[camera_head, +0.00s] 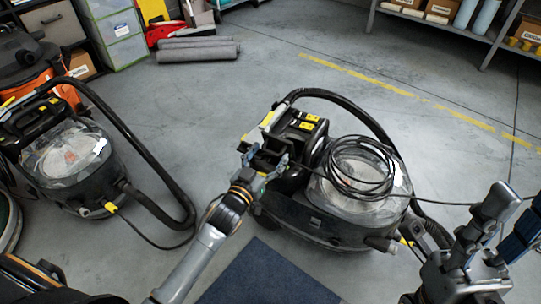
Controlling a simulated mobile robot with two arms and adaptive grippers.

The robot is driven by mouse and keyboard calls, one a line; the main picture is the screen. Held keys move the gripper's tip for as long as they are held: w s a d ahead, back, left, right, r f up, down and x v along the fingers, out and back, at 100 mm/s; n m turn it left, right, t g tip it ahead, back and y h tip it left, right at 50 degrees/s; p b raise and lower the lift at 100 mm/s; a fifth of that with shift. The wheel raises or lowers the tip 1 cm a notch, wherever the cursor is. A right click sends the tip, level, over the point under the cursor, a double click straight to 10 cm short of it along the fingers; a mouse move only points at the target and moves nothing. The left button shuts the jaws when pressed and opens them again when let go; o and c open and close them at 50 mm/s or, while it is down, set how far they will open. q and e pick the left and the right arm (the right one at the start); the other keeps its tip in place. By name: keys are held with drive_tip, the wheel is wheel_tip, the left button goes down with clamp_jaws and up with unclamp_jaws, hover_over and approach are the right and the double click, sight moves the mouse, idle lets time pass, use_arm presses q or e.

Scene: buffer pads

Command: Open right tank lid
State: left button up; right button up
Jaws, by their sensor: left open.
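A black floor-cleaning machine (310,222) stands in the middle of the floor. Its clear tank lid (334,190) lies flat on the right part of the body and looks closed. A coiled black cable (362,164) rests on top of this lid and partly hides it. My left gripper (263,158) is open at the left end of the machine, by the black part with yellow labels (303,123). It is apart from the clear lid. My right gripper (500,228) is at the lower right, clear of the machine; its jaw opening is hard to make out.
A similar machine (65,165) with a clear lid and a hose stands at the left. A blue mat (265,278) lies in front. Grey rolls (198,50) lie at the back. A shelf (440,22) is at the back right. The floor behind the middle machine is mostly free.

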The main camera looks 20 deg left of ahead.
use_arm(q)
drive_tip(key=shift+w+d, duration=0.1)
drive_tip(key=shift+w, duration=0.55)
